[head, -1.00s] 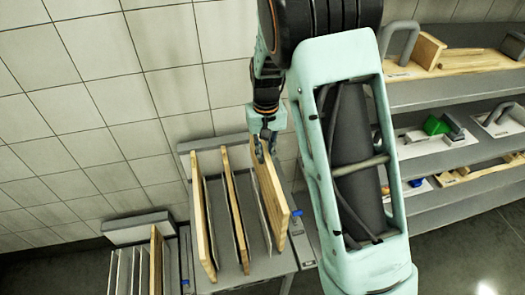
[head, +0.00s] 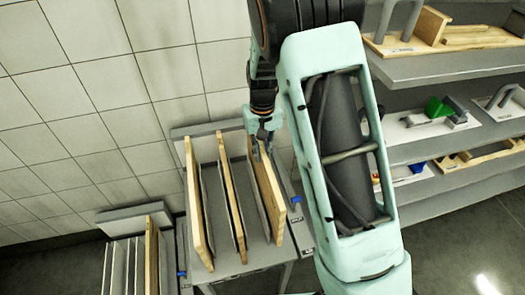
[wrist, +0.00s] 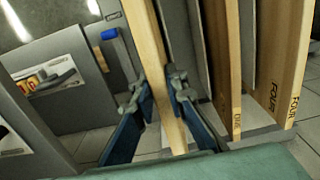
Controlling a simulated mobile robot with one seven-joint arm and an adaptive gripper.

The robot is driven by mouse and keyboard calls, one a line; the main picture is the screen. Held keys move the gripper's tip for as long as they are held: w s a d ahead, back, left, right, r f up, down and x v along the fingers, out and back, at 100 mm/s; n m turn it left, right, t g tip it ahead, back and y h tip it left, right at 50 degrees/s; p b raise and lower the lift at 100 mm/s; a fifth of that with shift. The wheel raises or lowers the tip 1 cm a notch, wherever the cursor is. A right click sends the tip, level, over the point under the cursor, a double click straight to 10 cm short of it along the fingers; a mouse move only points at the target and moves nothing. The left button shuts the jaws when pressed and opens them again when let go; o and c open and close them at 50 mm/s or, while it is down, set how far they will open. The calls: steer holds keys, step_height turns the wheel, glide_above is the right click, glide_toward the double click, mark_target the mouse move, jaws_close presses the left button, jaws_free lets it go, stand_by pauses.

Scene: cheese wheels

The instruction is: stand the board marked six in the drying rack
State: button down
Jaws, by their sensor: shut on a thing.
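My gripper (head: 262,150) is shut on the top edge of a pale wooden board (head: 272,195), the rightmost in a grey rack (head: 205,129). In the wrist view my gripper (wrist: 158,92) has a finger on each side of this board (wrist: 150,50). Its marking is not visible, so I cannot tell if it is the six. The board stands upright, tilted in the picture. Two other wooden boards stand to its left in the head view. In the wrist view, one (wrist: 222,60) has a small, hard-to-read mark and the other (wrist: 285,60) reads FOUR.
Thin grey panels (head: 209,205) stand between the boards. A second rack (head: 135,218) with several upright panels and a wooden board is at lower left. Shelves (head: 440,60) with wooden pieces and tools are at right. A tiled wall is behind.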

mark_target(262, 174)
steer(key=shift+f+b, duration=2.75)
steer(key=shift+f, duration=1.25)
steer(key=c, duration=1.8)
jaws_free()
steer(key=shift+c, duration=0.2)
